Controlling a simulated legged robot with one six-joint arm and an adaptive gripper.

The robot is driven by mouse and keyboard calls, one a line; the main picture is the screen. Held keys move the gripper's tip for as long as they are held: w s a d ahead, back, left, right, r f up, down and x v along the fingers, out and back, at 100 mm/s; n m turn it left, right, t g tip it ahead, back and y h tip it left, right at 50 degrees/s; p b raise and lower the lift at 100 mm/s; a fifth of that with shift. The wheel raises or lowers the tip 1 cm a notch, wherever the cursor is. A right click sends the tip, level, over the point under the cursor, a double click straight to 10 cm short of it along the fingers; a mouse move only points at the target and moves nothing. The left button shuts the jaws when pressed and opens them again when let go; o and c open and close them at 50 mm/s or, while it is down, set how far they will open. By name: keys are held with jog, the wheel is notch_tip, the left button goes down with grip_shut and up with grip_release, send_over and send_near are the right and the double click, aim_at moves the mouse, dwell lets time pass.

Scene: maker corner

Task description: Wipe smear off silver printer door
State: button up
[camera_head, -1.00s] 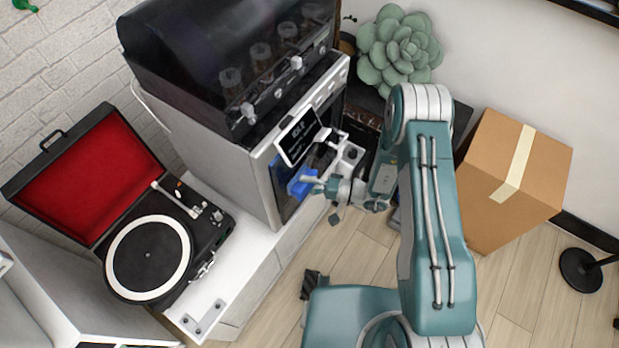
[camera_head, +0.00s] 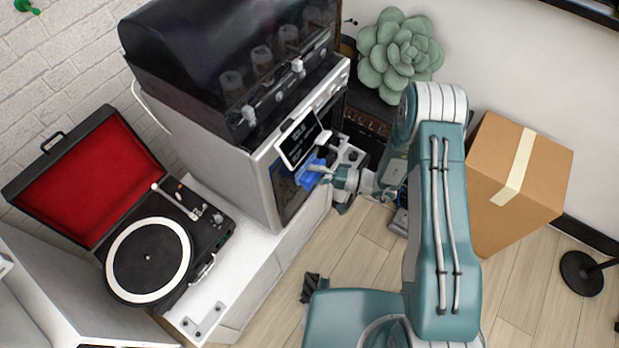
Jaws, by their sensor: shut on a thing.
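The silver printer (camera_head: 215,165) stands on a white cabinet, tilted in the picture, with its dark glass door (camera_head: 287,193) facing lower right. My gripper (camera_head: 322,172) is shut on a blue cloth or sponge (camera_head: 308,176). The blue thing is at the upper part of the door, just below the small screen (camera_head: 299,137); it looks to be against the door, but exact contact is hard to tell. I cannot make out the smear; the gripper and the blue thing cover part of the door.
An open record player (camera_head: 150,255) with a red-lined lid sits left of the printer on the white cabinet (camera_head: 240,262). A succulent (camera_head: 400,52) stands behind my arm. A cardboard box (camera_head: 515,180) is at right.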

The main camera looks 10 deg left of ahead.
aim_at(317, 151)
jog(key=shift+w+d, duration=0.5)
jog(key=shift+w, duration=0.8)
jog(key=shift+w+d, duration=0.55)
jog(key=shift+w, duration=0.7)
jog(key=shift+w+d, duration=0.5)
jog(key=shift+w, duration=0.8)
jog(key=s+d, duration=0.2)
jog(key=d, duration=0.3)
jog(key=shift+s+d, duration=0.15)
jog(key=shift+d, duration=0.15)
jog(key=d, duration=0.1)
jog(key=s+d, duration=0.1)
jog(key=shift+s+d, duration=0.1)
jog(key=shift+d, duration=0.3)
